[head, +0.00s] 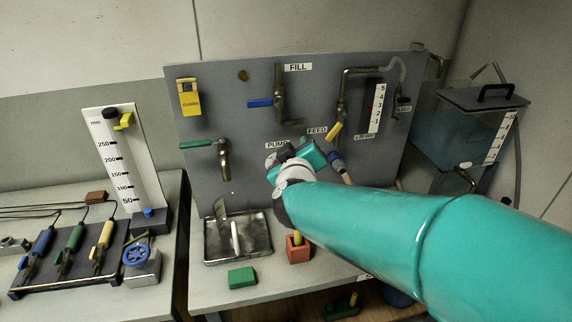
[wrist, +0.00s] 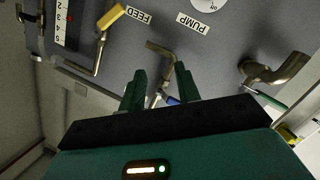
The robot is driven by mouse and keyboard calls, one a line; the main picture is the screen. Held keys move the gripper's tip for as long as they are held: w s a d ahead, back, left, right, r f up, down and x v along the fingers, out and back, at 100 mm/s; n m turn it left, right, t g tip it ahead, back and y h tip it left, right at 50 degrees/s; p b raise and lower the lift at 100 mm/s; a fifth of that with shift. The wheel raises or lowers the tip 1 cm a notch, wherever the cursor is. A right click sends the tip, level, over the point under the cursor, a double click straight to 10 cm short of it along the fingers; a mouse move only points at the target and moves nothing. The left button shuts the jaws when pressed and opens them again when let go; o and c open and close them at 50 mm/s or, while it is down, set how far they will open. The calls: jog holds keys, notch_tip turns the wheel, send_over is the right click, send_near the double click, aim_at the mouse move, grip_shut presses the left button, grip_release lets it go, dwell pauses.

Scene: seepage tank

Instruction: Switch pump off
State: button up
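The pump switch shows as a white round plate (wrist: 207,3) with small lettering at the top edge of the wrist view, cut off by the frame. The PUMP label (wrist: 193,22) is beside it. In the head view the PUMP label (head: 277,145) is on the grey panel, and my arm covers much of the area just below it, so the switch's setting cannot be read. My gripper (wrist: 158,76) is open and empty, its two fingers pointing toward the panel. A bent metal pipe (wrist: 160,48) shows between and beyond the fingertips, apart from the switch plate.
The panel (head: 225,95) carries a blue-handled FILL valve (head: 262,103), a green-handled tap (head: 198,144) and a yellow FEED handle (head: 334,131). A metal tray (head: 210,258), green block (head: 242,277) and red holder (head: 298,252) stand below. A clear tank (head: 440,140) is at right.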

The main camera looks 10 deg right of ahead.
jog(key=d+f+m+g+y, duration=0.2)
jog(key=d+f+m+y, duration=0.1)
jog(key=f+m+y, duration=0.5)
jog(key=w+a+f, duration=0.1)
jog(key=w+f, duration=0.1)
jog(key=w, duration=0.4)
jog(key=w+a+f+m+h, duration=0.1)
jog(key=w+f, duration=0.2)
jog(key=w, duration=0.3)
jog(key=shift+w+a+f, duration=0.15)
jog(key=shift+w+a, duration=0.2)
jog(key=shift+a, duration=0.05)
grip_shut()
